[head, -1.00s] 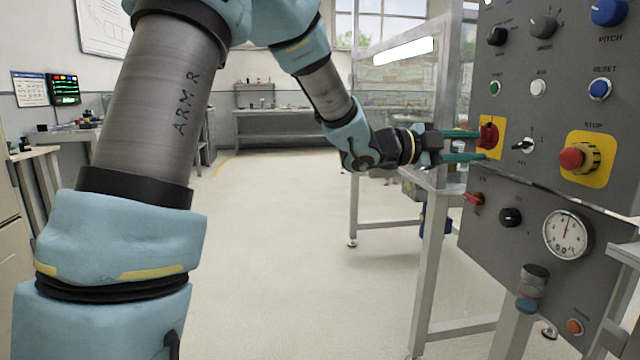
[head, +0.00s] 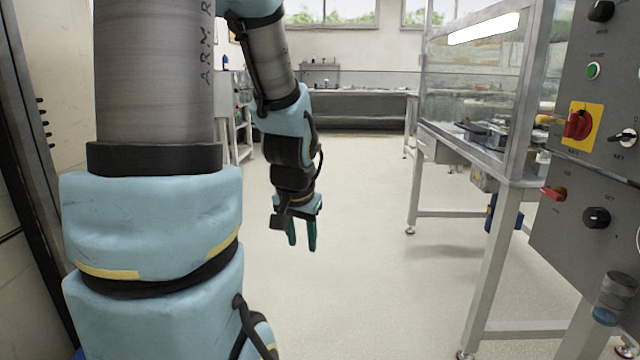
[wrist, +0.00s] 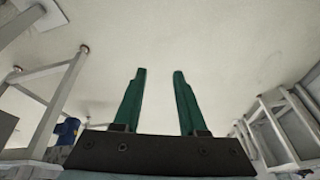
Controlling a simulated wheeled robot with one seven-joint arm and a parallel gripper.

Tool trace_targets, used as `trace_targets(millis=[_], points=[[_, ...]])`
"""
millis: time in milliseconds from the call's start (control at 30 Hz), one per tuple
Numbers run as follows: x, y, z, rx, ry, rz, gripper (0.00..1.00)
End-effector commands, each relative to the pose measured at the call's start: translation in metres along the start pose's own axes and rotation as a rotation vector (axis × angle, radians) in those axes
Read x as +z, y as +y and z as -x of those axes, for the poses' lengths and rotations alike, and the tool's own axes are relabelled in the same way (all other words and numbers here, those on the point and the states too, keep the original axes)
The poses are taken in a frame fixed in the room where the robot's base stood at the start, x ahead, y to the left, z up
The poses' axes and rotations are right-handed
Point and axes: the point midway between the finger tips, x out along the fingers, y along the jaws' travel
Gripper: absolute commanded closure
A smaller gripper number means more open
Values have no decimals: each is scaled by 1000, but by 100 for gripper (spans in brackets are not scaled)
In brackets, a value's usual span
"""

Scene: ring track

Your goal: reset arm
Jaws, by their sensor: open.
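My gripper (head: 302,247) hangs from my folded arm and points down over the open floor, left of the control panel. Its two green fingers are apart with nothing between them. In the wrist view the fingers (wrist: 160,72) also stand apart, with only pale floor beyond them. The gripper is well clear of the panel and touches nothing.
The grey control panel (head: 560,215) stands at the right, with a red rotary switch (head: 577,125) on a yellow plate. A metal-framed bench with a clear guard (head: 470,75) stands beside it. A workbench (head: 350,108) is at the back. The middle floor (head: 350,270) is free.

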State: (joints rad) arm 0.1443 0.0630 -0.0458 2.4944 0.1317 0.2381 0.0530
Motion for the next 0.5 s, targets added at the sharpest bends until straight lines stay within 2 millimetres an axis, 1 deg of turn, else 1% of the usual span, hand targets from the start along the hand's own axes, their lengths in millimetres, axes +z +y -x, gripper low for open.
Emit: trace_targets(millis=[33, 67, 100, 167, 200, 367, 467, 500], points=[[22, -5, 2, 4, -59, 77, 59], [34, -6, 4, 8, -94, 122, 59], [51, -6, 6, 15, -141, 183, 59], [75, -6, 11, 28, -211, 274, 59], [71, -6, 25, 30, -217, 281, 59], [57, -9, 57, 29, -212, 270, 59], [50, -11, 78, 29, -211, 269, 59], [46, -12, 88, 29, -211, 268, 59]])
